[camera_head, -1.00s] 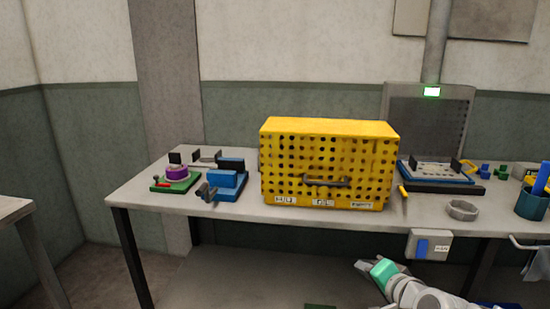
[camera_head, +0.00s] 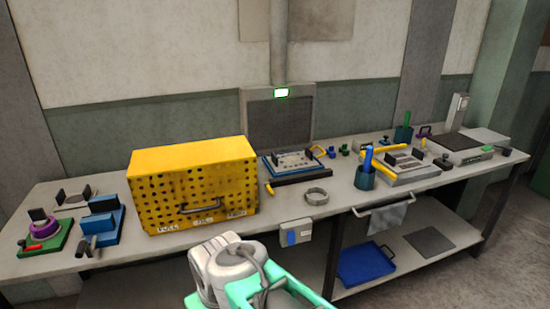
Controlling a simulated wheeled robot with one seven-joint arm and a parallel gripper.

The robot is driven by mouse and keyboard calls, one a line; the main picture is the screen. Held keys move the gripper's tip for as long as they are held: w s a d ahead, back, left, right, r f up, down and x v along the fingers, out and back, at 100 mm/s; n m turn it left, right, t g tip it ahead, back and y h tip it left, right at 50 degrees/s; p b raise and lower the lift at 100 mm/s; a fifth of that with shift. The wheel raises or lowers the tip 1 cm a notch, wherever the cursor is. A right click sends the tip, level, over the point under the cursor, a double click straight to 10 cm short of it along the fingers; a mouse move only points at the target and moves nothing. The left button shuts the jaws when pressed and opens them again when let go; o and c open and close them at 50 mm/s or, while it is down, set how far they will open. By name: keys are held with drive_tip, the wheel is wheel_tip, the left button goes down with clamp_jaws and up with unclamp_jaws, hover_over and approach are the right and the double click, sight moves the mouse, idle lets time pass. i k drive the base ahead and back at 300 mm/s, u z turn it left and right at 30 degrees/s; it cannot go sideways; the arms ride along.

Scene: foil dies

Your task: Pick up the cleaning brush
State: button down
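I cannot make out the cleaning brush for certain. A teal cup (camera_head: 365,179) on the bench holds an upright blue item (camera_head: 368,157). A yellow-handled tool (camera_head: 385,148) lies just right of it, on or over a grey plate. A small yellow stick (camera_head: 268,188) lies near the yellow box's right side. A dark green cup (camera_head: 403,133) with a green upright item stands farther back. My arm, with pale grey and mint-green parts, shows at the bottom middle, in front of the bench. Its fingertips are not visible.
A large yellow perforated box (camera_head: 190,170) stands on the bench (camera_head: 330,215). Green and blue fixtures are at the left, a flat fixture (camera_head: 293,162) and a grey ring (camera_head: 316,196) in the middle. A towel (camera_head: 386,218) hangs on the front rail. A blue tray (camera_head: 367,263) sits on the lower shelf.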

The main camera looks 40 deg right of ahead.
sight(370, 150)
drive_tip(key=z, duration=2.8)
drive_tip(key=i, duration=2.7)
drive_tip(key=u, duration=4.9)
